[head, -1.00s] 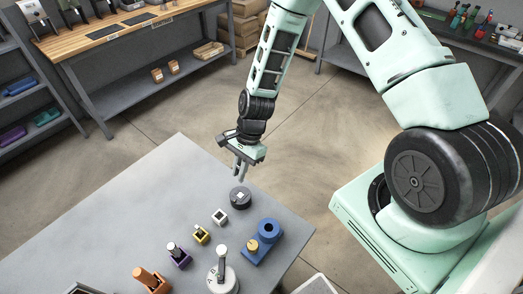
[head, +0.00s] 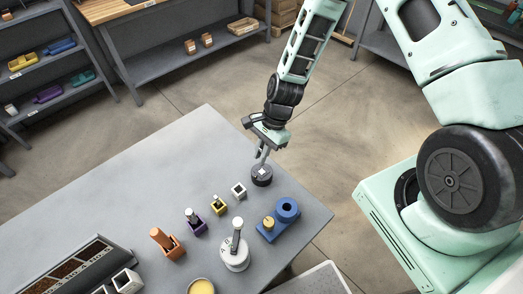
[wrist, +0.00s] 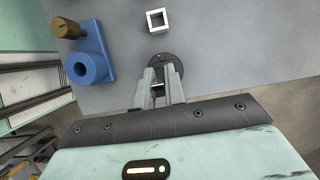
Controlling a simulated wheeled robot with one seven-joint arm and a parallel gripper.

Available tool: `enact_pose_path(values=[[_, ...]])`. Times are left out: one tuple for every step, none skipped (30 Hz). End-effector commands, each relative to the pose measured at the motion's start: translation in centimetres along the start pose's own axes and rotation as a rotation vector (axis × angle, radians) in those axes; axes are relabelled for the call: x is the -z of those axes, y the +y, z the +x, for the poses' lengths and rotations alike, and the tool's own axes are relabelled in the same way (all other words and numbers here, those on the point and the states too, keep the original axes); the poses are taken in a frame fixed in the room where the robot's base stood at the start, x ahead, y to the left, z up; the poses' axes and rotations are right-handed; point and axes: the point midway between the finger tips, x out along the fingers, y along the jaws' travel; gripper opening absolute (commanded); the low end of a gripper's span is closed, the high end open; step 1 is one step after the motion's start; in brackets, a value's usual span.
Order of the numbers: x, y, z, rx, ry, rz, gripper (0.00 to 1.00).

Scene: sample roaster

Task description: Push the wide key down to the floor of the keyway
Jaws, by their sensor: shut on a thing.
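A dark round block (head: 262,178) stands near the far right edge of the grey table, with a small pale square patch on its top. My gripper (head: 260,158) points down at it from above. In the wrist view, my two fingers (wrist: 160,78) reach over the dark round block (wrist: 178,63), close together. A small pale piece (wrist: 158,89) shows between them, likely the wide key, and they are shut on it. The fingers hide much of the block's top. I cannot tell how deep the key sits in the keyway.
A white square holder (head: 239,190) stands close by, and a blue block with a round collar (head: 287,207) is to its right. Yellow, purple and orange holders (head: 176,251) line the table toward the front left. The table's far left part is clear.

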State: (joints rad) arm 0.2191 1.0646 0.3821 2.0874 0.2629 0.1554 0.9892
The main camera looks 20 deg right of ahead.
Motion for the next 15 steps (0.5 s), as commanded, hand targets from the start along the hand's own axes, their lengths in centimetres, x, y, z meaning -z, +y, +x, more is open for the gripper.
enact_pose_path(values=[[0.3,0.0,0.9,0.0,0.0,0.001,0.0],[0.5,0.0,1.1,0.0,0.0,0.001,0.0],[0.6,0.0,1.4,0.0,0.0,0.001,0.0],[0.7,0.0,1.7,0.0,0.0,0.001,0.0],[0.8,0.0,1.9,0.0,0.0,0.0,0.0],[0.9,0.0,2.1,0.0,0.0,0.0,0.0],[0.9,0.0,2.3,0.0,0.0,0.0,0.0],[1.0,0.0,2.4,0.0,0.0,0.0,0.0],[1.1,0.0,2.6,0.0,0.0,-0.001,0.0],[1.1,0.0,2.7,0.0,0.0,-0.001,0.0],[1.1,0.0,2.7,0.0,0.0,-0.001,0.0],[1.1,0.0,2.8,0.0,0.0,-0.001,0.0],[1.1,0.0,2.8,0.0,0.0,-0.001,0.0],[1.1,0.0,2.8,0.0,0.0,-0.001,0.0],[1.1,0.0,2.7,0.0,0.0,-0.001,0.0]])
